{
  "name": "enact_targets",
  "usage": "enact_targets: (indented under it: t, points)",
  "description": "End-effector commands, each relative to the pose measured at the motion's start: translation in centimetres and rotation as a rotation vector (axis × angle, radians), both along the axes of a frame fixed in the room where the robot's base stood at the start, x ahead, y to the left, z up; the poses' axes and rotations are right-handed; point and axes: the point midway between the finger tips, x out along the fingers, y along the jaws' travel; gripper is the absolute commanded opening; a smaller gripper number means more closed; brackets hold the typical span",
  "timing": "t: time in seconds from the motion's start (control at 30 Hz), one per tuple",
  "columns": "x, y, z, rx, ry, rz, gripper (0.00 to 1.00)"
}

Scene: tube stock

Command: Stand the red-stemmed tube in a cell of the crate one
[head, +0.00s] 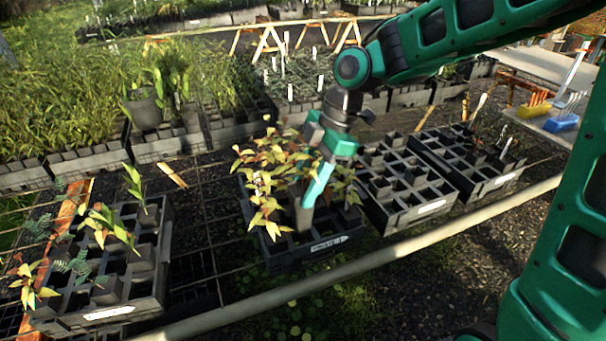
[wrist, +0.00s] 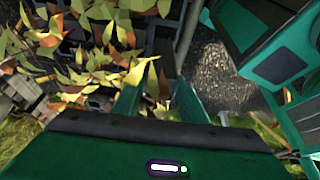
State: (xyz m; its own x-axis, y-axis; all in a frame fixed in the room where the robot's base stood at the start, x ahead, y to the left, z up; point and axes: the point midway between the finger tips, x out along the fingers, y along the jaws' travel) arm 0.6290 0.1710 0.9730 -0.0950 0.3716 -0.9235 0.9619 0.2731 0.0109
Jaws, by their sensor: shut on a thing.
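My gripper (head: 313,190) points down over the middle crate (head: 335,243), whose front carries a white label too small to read surely. It is shut on a dark grey tube (head: 303,216), which looks roughly upright at the crate's front part. Whether its foot is inside a cell or above it is hidden. Yellow and reddish leaves crowd around the fingers, so I cannot tell which stem belongs to the held tube. In the wrist view, my gripper (wrist: 160,105) shows both fingers, with leaves (wrist: 110,65) in front and to the left; the tube is not clear there.
A crate with several seedlings (head: 108,313) stands at the left. Two more crates stand to the right, the nearer (head: 430,208) with mostly empty cells. A pale rail (head: 400,247) runs along the front. Dense plant trays (head: 165,148) fill the back.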

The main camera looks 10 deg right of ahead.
Motion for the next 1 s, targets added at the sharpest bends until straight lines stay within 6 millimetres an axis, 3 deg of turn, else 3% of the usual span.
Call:
enact_targets:
  t: [0.57,1.0]
  points:
    - [-0.1,0.1,-2.4,-0.001,0.002,0.001,0.0]
    - [-0.2,0.2,-2.8,0.001,0.0,0.004,0.0]
